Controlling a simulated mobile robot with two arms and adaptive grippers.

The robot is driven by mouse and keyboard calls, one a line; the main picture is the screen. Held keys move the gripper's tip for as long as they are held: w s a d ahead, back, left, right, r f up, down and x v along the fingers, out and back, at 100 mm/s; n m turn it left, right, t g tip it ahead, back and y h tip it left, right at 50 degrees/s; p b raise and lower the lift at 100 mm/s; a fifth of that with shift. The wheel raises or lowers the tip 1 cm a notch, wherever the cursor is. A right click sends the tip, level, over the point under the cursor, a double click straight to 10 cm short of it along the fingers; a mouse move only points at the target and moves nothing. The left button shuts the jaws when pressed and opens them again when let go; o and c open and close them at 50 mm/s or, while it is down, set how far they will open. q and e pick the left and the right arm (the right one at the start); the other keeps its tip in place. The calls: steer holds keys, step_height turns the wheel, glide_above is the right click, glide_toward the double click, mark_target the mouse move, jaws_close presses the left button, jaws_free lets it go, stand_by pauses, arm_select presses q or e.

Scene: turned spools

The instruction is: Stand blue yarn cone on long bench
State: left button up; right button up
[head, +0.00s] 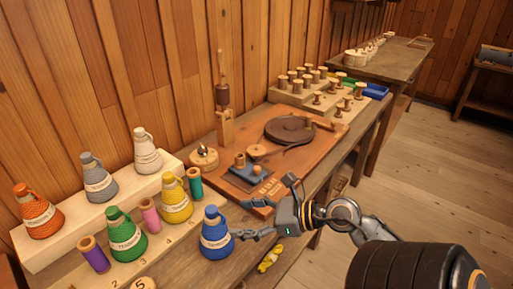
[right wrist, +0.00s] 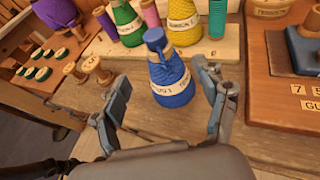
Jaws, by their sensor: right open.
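The blue yarn cone (head: 215,240) stands upright on the long bench (head: 187,266), in front of the stepped rack. It has a pale label band and a blue looped top. My right gripper (head: 243,219) is open just to the right of the cone, pointing at it. In the right wrist view the blue cone (right wrist: 171,90) shows between the two spread fingers of my right gripper (right wrist: 162,75). I cannot tell whether a fingertip touches it. My left gripper is not in view.
Close behind, the rack holds a green cone (head: 124,240), a yellow cone (head: 175,204) and small spools. Orange, grey and white cones stand on the upper step. A wooden board (head: 205,178) with tools lies to the right. Yellow yarn (head: 270,259) lies near the front edge.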

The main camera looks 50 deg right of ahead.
steer(key=shift+v, duration=1.65)
